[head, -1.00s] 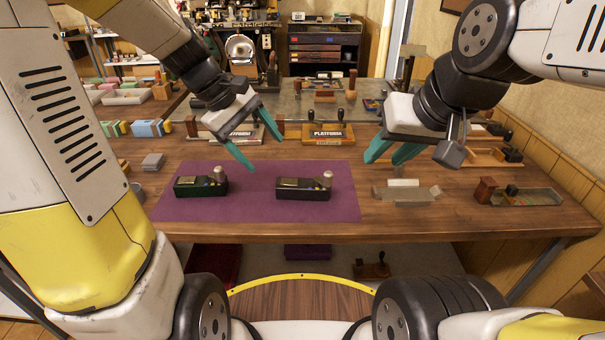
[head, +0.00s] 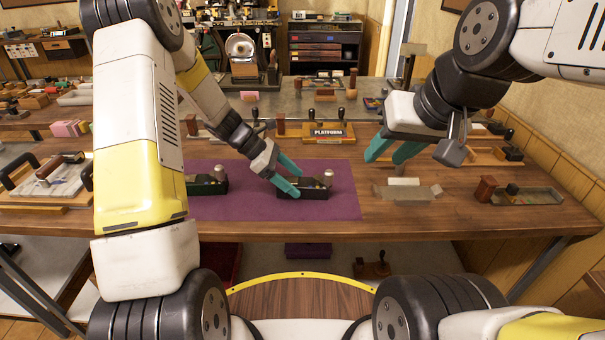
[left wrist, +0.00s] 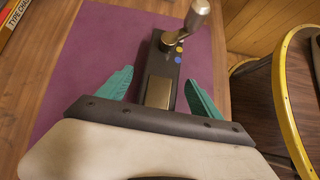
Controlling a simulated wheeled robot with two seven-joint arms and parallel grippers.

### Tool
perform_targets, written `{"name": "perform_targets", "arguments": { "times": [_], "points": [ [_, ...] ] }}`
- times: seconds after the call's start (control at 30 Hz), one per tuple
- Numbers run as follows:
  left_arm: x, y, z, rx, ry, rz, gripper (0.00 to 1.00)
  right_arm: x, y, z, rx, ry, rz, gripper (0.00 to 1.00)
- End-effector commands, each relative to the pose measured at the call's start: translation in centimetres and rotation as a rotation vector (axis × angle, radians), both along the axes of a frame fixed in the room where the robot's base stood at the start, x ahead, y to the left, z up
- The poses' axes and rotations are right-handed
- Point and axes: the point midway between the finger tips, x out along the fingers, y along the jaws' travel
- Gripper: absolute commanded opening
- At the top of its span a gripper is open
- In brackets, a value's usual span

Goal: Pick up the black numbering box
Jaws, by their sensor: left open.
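The black numbering box (head: 313,192), with a grey-topped knob at its right end, sits on the purple mat (head: 243,208). My left gripper (head: 292,177) is open at the box's left part. In the left wrist view the box (left wrist: 166,68) lies between the two teal fingers (left wrist: 158,80), with mat showing on both sides, and its crank knob and coloured dots point away. A second, dark green box (head: 207,185) with a knob stands on the mat to the left, partly behind my left arm. My right gripper (head: 387,152) is open and empty above the table's right side.
A wooden PLATFORM block (head: 328,133) stands behind the mat. A grey metal piece (head: 407,192) lies right of the mat, and a small tray (head: 525,196) with a wooden block is farther right. The mat's front strip is clear.

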Motion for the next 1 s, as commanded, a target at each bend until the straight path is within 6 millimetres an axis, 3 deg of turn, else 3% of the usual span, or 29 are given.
{"name": "perform_targets", "arguments": {
  "times": [0.2,0.47,0.87,1.0],
  "points": [
    [-0.2,-2.1,-1.9,0.000,0.001,-0.003,0.75,0.0,0.0,0.0,0.000,0.000,0.000,0.36],
    [-0.2,-2.3,-2.1,0.000,-0.001,-0.001,0.75,0.0,0.0,0.0,0.000,0.000,0.000,0.36],
    [-0.2,-2.3,-2.1,0.000,-0.001,-0.001,0.00,0.0,0.0,0.0,0.000,0.000,0.000,0.36],
    [-0.2,-2.4,-2.0,-0.001,-0.002,-0.002,0.00,0.0,0.0,0.0,0.000,0.000,0.000,0.36]
  ]
}}
